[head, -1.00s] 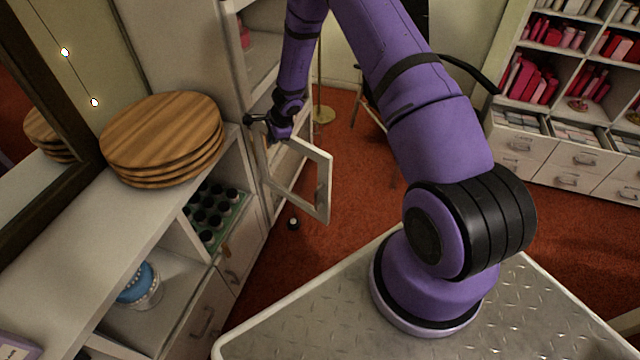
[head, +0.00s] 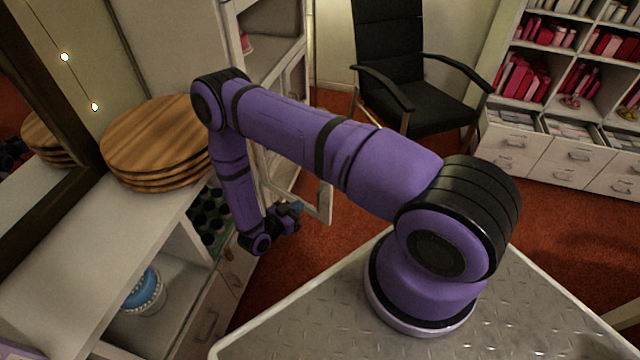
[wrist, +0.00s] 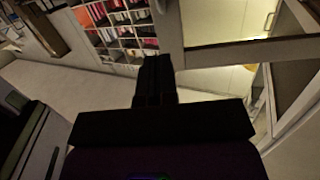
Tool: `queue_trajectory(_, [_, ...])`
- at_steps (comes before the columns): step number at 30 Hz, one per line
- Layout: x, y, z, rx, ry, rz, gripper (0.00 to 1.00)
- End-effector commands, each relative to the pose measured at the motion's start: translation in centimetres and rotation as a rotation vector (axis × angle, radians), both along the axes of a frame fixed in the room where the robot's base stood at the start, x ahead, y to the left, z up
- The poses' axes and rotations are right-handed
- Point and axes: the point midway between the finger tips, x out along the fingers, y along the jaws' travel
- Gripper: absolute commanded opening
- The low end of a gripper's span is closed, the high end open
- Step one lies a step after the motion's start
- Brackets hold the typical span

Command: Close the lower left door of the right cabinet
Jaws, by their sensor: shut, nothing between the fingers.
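The white cabinet (head: 232,27) stands at the back left. Its low framed door (head: 325,202) is swung open, jutting out over the red carpet. My arm hides part of the door and its hinge side. My gripper (head: 297,208) is low beside the door, on its near left side; I cannot tell whether it touches. In the wrist view my gripper's black fingers (wrist: 155,62) are together with nothing between them. A pale frame (wrist: 245,48) with panes fills the upper right there, close beside the fingers.
A low white shelf unit with round wooden boards (head: 150,140) on top runs along the left, close to my arm. A black chair (head: 400,70) stands behind the door. A shelf of red items (head: 565,75) is at the right. Carpet lies open between.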

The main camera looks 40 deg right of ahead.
Motion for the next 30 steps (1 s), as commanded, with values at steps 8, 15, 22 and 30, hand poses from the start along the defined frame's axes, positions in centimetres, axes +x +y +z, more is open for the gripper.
queue_trajectory(8, [-1.2,0.7,0.8,-0.143,-0.012,0.064,0.00])
queue_trajectory(15, [-0.2,-2.3,0.9,-0.141,-0.014,0.061,0.00])
queue_trajectory(22, [1.0,-6.4,0.9,-0.140,-0.013,0.060,0.00])
queue_trajectory(30, [2.4,-10.6,0.9,-0.139,-0.014,0.061,0.00])
